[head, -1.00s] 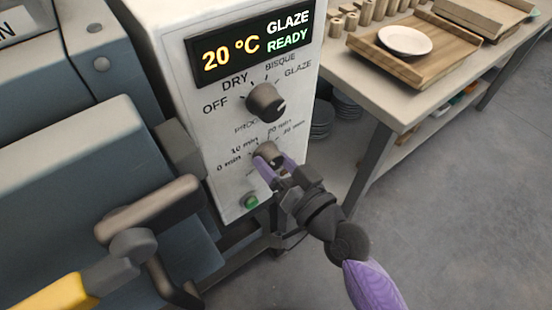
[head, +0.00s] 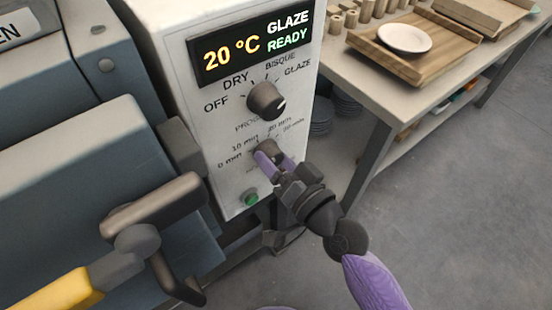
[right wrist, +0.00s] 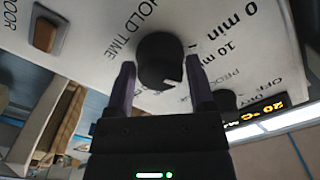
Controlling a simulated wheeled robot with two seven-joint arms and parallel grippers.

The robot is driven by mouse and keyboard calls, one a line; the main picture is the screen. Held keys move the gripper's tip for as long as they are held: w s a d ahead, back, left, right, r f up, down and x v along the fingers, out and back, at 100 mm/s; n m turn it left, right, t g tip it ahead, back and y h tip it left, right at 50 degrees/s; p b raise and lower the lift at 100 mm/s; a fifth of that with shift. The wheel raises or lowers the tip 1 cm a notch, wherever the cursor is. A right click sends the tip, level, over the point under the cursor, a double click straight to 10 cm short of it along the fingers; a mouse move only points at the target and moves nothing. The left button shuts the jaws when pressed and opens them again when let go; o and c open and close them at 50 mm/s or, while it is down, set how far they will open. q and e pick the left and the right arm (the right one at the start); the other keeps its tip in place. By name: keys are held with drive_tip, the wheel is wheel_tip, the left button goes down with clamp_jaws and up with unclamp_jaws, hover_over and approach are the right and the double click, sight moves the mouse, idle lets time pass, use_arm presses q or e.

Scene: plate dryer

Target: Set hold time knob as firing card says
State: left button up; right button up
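The hold time knob (head: 268,147) is the lower dark knob on the white control panel, in a scale marked from 0 min to 30 min. In the right wrist view the knob (right wrist: 158,48) stands beside the printed words HOLD TIME, and its white mark faces the lower right. My right gripper (head: 275,161) has its purple fingers on either side of the knob. In the right wrist view narrow gaps show between the fingers (right wrist: 161,64) and the knob, so it looks open around it. My left gripper and the firing card are not in view.
The program knob (head: 266,100) sits just above, under a display (head: 250,45) reading 20 °C GLAZE READY. A dark door handle (head: 155,205) and yellow lever (head: 65,292) stick out at left. A table (head: 365,90) stands at right.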

drive_tip(key=o, duration=0.3)
drive_tip(key=shift+o, duration=0.2)
drive_tip(key=v, duration=1)
